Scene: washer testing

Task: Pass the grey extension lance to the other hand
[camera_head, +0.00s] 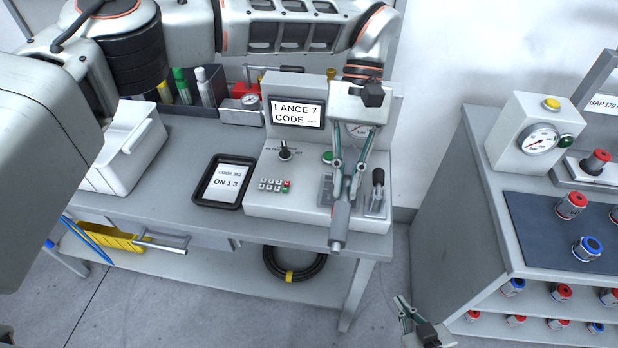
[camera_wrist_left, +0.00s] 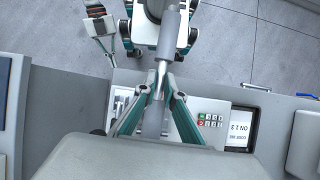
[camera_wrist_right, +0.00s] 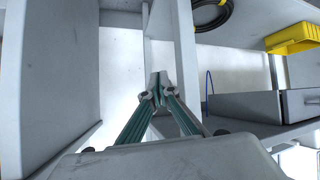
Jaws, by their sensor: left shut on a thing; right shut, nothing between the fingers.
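The grey extension lance (camera_head: 340,222) is held by my left gripper (camera_head: 345,180) over the front of the control console. Its thicker grey end points toward the front edge of the table. In the left wrist view the lance (camera_wrist_left: 168,40) runs between the closed fingers of my left gripper (camera_wrist_left: 158,90) and out beyond them. My right gripper (camera_head: 407,308) is low at the bottom of the head view, apart from the lance. In the right wrist view the fingertips of my right gripper (camera_wrist_right: 159,88) are together with nothing between them.
The console (camera_head: 260,205) has a screen reading "LANCE 7 CODE", a knob and a keypad. A shelf cabinet (camera_head: 480,190) with a gauge and fittings is at right. Open floor lies between.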

